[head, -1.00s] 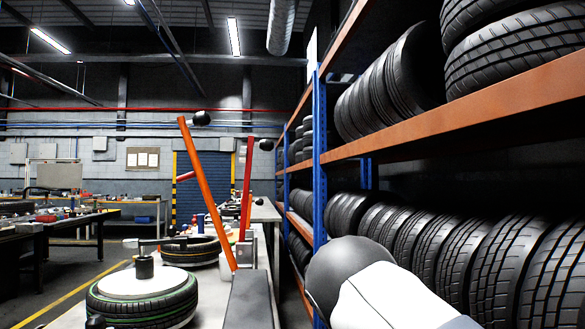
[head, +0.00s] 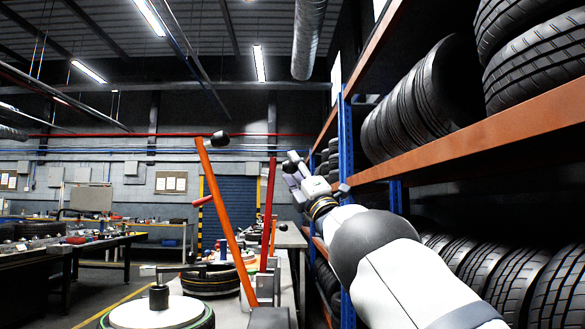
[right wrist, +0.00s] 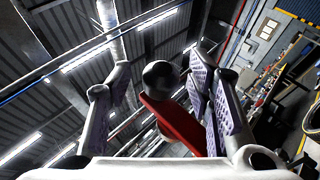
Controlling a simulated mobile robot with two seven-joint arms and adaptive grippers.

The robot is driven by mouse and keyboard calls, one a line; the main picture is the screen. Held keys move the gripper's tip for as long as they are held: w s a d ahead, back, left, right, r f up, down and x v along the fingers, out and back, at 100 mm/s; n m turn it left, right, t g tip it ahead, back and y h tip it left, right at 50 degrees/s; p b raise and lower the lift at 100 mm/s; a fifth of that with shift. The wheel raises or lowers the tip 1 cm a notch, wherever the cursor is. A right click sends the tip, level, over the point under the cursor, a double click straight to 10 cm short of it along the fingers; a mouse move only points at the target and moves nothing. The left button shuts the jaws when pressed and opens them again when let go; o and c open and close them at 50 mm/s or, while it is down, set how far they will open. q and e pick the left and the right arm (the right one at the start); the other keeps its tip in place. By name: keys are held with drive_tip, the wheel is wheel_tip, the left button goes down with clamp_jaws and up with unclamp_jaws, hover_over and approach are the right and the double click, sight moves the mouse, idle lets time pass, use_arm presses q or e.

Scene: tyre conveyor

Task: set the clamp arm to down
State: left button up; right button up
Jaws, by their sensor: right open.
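Two lever arms stand raised over the bench: a near orange arm (head: 222,215) with a black knob (head: 218,139), leaning left, and a farther red arm (head: 268,215), nearly upright. I cannot tell for sure which one is the clamp arm. My right gripper (head: 289,169) is raised close to the red arm's top, just right of it in the head view. In the right wrist view my right gripper (right wrist: 158,88) is open, and a red bar (right wrist: 183,126) with a black knob (right wrist: 160,76) shows between its fingers; contact is unclear. My left gripper is not in view.
A tyre with a white disc (head: 150,313) and a clamp hub lies at the bottom left, with another tyre (head: 212,283) behind it. A tall rack (head: 346,215) with orange shelves full of tyres runs close along the right of my arm.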

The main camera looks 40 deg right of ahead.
drive_tip(key=shift+w+r, duration=0.4)
drive_tip(key=shift+w, duration=0.1)
clamp_jaws()
drive_tip(key=shift+w+a, duration=0.3)
use_arm(q)
drive_tip(key=shift+s+f+b, duration=0.4)
drive_tip(key=shift+s+f, duration=0.05)
drive_tip(key=shift+f, duration=0.05)
use_arm(e)
drive_tip(key=w+a+n+g+y, duration=0.1)
drive_tip(key=w+a+n+y, duration=0.2)
drive_tip(key=w+a, duration=0.5)
drive_tip(key=shift+w+a+n+y, duration=0.2)
drive_tip(key=shift+a+n+y, duration=0.2)
drive_tip(key=shift+a+n, duration=0.55)
drive_tip(key=shift+a, duration=0.1)
